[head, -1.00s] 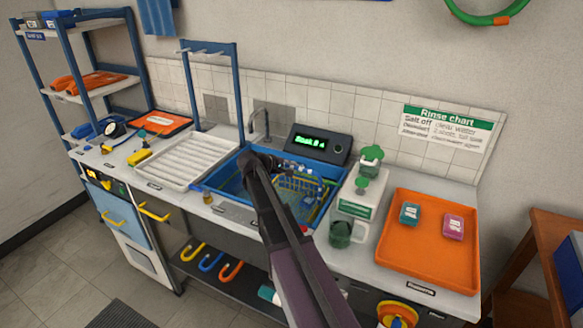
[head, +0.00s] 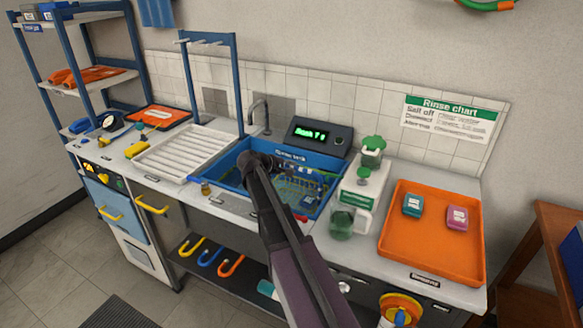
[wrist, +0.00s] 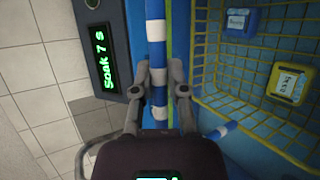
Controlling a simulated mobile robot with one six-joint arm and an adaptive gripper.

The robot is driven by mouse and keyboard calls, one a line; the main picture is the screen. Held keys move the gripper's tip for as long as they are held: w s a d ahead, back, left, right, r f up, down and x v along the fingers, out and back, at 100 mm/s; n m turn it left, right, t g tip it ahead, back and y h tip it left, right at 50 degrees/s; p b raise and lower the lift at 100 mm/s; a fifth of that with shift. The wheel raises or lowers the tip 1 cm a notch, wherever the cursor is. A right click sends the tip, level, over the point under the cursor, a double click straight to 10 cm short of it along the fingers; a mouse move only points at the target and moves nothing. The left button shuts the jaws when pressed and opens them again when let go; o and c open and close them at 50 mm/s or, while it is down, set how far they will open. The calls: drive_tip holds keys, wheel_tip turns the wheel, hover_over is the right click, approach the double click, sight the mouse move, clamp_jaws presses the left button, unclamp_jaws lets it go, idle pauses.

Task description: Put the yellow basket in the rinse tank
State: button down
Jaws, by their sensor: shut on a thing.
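The yellow basket (head: 300,192) is a wire basket down inside the blue rinse tank (head: 228,178), partly hidden by my arm. In the wrist view the basket (wrist: 205,75) is to the right of my gripper (wrist: 160,75), with a blue item (wrist: 241,22) and a yellow item (wrist: 290,83) in it. My gripper is shut on the basket's blue-and-white striped handle (wrist: 156,30). I cannot tell whether the basket touches the tank floor.
A display (head: 320,136) behind the tank reads "Soak 7 s" in the wrist view. A white ribbed drainer (head: 182,152) is left of the tank. A green-and-white dispenser (head: 357,195) and an orange tray (head: 430,245) stand to its right. A blue rack (head: 237,85) rises behind.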

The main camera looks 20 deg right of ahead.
drive_tip(key=c, duration=0.7)
unclamp_jaws()
drive_tip(key=shift+p+v, duration=2.8)
drive_tip(key=shift+v, duration=3.2)
